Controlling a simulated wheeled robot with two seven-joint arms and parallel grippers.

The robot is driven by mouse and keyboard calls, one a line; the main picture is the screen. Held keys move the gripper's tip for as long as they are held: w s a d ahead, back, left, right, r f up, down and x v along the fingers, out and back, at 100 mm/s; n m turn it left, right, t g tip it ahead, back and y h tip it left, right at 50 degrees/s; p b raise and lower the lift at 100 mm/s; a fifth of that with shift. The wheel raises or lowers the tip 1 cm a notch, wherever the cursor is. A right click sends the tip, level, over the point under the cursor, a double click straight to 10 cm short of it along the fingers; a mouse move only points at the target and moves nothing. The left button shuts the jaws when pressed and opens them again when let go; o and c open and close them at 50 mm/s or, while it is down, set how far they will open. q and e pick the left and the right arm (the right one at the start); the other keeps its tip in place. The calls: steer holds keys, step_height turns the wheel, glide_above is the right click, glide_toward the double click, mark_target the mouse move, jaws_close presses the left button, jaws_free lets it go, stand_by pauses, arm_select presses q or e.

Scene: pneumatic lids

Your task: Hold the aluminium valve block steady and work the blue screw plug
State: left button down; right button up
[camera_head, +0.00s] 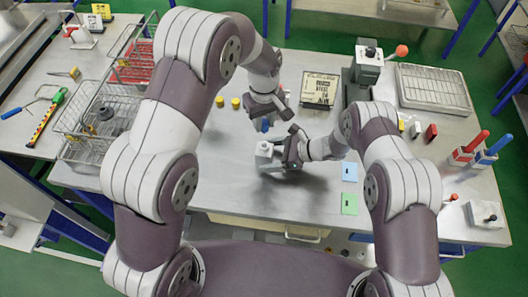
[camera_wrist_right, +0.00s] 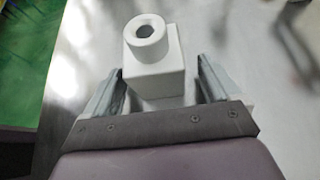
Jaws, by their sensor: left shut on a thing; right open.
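The pale grey valve block (camera_head: 264,151) stands on the steel bench in front of me. The right wrist view shows it as a square block (camera_wrist_right: 155,80) with a round collar around a dark, open hole on top. My right gripper (camera_head: 278,157) is open, with one finger on each side of the block in the wrist view (camera_wrist_right: 157,90); gaps show beside it. My left gripper (camera_head: 268,120) is above and behind the block in the head view, shut on the small blue plug (camera_head: 265,125). The plug is apart from the block's hole and mostly hidden by the fingers.
Two yellow pieces (camera_head: 235,103) lie left of my left gripper. A black-and-cream box (camera_head: 320,88) and a grey device (camera_head: 367,65) stand behind. Blue (camera_head: 349,171) and green (camera_head: 349,204) cards lie right of the block. Wire baskets (camera_head: 85,125) stand left. The bench's front middle is clear.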

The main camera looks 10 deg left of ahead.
steer(key=shift+r, duration=0.1)
steer(key=v, duration=1.2)
arm_select(q)
steer(key=shift+d, duration=0.1)
